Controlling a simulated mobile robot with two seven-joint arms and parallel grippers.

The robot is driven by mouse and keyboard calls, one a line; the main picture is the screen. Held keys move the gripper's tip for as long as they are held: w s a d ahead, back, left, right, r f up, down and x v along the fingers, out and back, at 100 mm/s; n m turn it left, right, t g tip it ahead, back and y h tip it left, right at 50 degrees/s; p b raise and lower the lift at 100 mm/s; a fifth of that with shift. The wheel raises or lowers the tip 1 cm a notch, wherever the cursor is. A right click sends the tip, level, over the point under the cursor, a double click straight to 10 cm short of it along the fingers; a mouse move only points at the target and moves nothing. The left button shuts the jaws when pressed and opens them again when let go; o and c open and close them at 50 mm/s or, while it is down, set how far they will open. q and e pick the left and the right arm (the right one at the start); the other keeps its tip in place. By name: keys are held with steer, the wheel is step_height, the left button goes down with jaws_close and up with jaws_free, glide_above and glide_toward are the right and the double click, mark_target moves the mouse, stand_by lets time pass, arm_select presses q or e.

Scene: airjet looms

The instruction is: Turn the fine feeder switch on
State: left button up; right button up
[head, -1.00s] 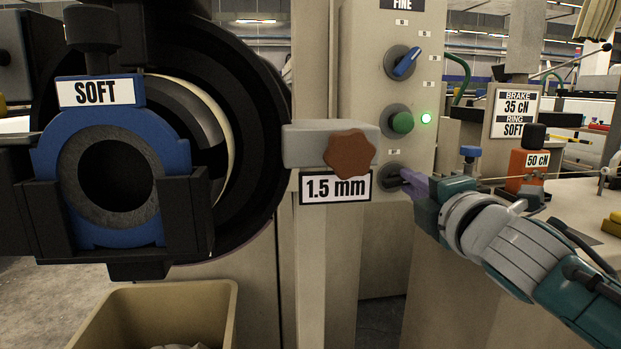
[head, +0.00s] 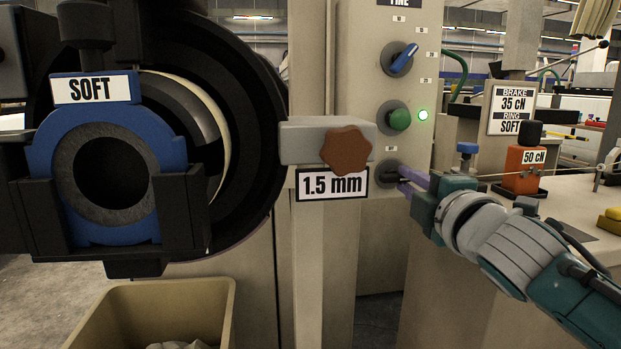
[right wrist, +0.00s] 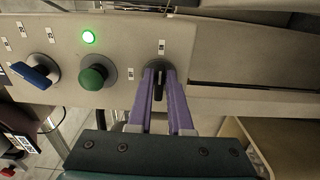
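A beige control panel (head: 370,75) headed FINE carries a blue rotary switch (head: 404,58) at the top, a green button (head: 399,119) in the middle and a dark rotary switch (head: 386,172) at the bottom. Their small labels are unreadable. A green lamp (head: 423,115) is lit beside the button. My right gripper (head: 403,180) is at the bottom switch, its purple fingers apart. In the right wrist view the fingers (right wrist: 160,82) straddle the switch's black handle (right wrist: 158,86), which lies in line with them; contact is hard to tell. My left gripper is out of view.
A brown star knob (head: 346,151) on a grey block stands just left of the panel, above a 1.5 mm sign (head: 331,185). A large black ring with a blue SOFT holder (head: 60,145) fills the left. A tan bin (head: 225,310) sits below. An orange 50 cN unit (head: 522,172) is at right.

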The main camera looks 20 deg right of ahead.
steer(key=o, duration=0.4)
steer(key=shift+c, duration=0.2)
steer(key=shift+s, duration=0.1)
steer(key=p+v, duration=0.1)
steer(key=v, duration=0.8)
steer(key=shift+s+a+p, duration=0.2)
steer(key=shift+s+p, duration=0.15)
